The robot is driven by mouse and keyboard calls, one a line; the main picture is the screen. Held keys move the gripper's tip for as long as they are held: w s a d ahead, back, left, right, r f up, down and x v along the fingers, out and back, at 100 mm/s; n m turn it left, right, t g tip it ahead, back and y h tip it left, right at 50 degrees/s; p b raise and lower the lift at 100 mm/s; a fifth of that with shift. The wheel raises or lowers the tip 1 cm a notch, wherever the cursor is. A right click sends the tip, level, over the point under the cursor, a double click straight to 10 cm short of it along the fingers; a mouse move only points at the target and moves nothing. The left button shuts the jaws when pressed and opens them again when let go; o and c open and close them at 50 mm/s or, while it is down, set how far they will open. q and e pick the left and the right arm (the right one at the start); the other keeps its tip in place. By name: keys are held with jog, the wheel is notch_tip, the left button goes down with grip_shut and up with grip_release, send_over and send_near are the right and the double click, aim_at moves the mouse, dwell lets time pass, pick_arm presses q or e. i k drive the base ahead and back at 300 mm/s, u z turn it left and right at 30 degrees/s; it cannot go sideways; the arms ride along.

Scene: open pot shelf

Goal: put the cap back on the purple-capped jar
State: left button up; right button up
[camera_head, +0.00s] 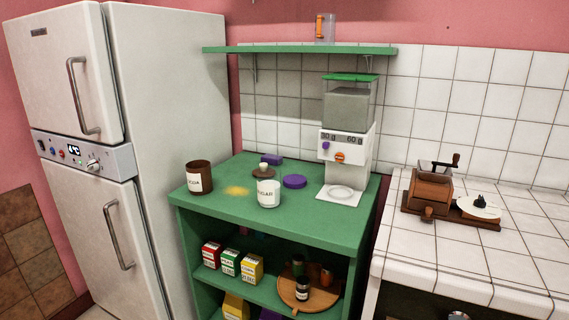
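A purple round cap (294,181) lies flat on the green counter top, just right of the white jar labelled SUGAR (268,193). The white jar stands upright, and no purple cap sits on it. A brown jar (199,178) with a white label stands at the left of the counter and also has no purple cap on it. A brown lid with a pale knob (263,172) lies behind the white jar. I cannot tell for certain which jar the purple cap belongs to. Neither of my grippers is in view.
A purple object (265,160) lies at the back. A dispenser (346,145) stands at the right. Boxes (230,263) and a round wooden tray (322,300) fill the shelf below. The counter's front (270,222) is clear.

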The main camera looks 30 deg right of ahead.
aim_at(268, 177)
jog(key=z, duration=0.3)
jog(key=i, duration=1.5)
jog(key=z, duration=0.25)
